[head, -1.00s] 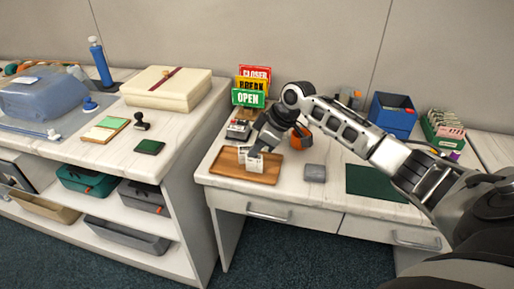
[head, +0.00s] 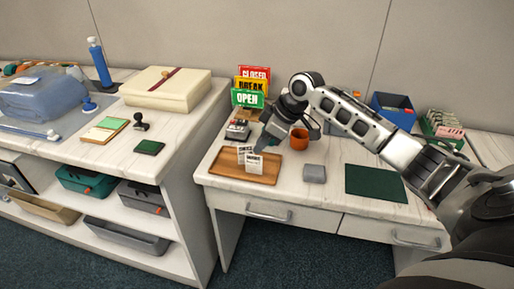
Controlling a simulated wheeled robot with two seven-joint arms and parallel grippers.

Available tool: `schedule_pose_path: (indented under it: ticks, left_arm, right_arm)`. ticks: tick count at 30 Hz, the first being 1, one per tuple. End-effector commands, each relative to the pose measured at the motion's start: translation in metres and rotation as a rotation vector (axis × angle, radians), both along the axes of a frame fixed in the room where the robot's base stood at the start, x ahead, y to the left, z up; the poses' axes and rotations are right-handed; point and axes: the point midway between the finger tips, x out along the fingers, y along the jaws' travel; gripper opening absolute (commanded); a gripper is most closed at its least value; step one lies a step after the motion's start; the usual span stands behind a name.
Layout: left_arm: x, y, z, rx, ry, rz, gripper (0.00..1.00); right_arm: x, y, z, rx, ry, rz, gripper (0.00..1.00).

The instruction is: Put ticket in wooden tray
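The wooden tray (head: 222,170) lies at the front left of the right-hand desk. Two white printed tickets, one further back (head: 244,152) and one in front (head: 254,164), appear in the tray and look propped up rather than flat. My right gripper (head: 265,143) is just above and to the right of the front ticket, pointing down. Its fingers are small and dark here, so I cannot tell their opening or whether they touch the ticket. My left gripper is not in view.
An orange cup (head: 299,139) stands close to my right gripper. A grey block (head: 314,173) and a dark green mat (head: 376,183) lie to the right. Behind the tray are a small grey device (head: 238,130) and coloured signs (head: 248,98). A blue box (head: 392,111) stands further back.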

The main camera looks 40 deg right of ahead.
Motion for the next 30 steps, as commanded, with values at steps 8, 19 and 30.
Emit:
schedule_pose_path:
  ticks: [8,19,30]
  left_arm:
    - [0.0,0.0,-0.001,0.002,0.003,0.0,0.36]
    - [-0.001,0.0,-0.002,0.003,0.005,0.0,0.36]
    - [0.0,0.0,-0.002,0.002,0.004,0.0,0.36]
  right_arm:
    - [-0.022,-0.02,0.052,-0.003,-0.001,-0.001,0.2]
    - [-0.033,-0.028,0.076,0.002,0.001,0.0,0.2]
    - [-0.062,0.075,-0.083,0.049,-0.047,-0.085,0.2]
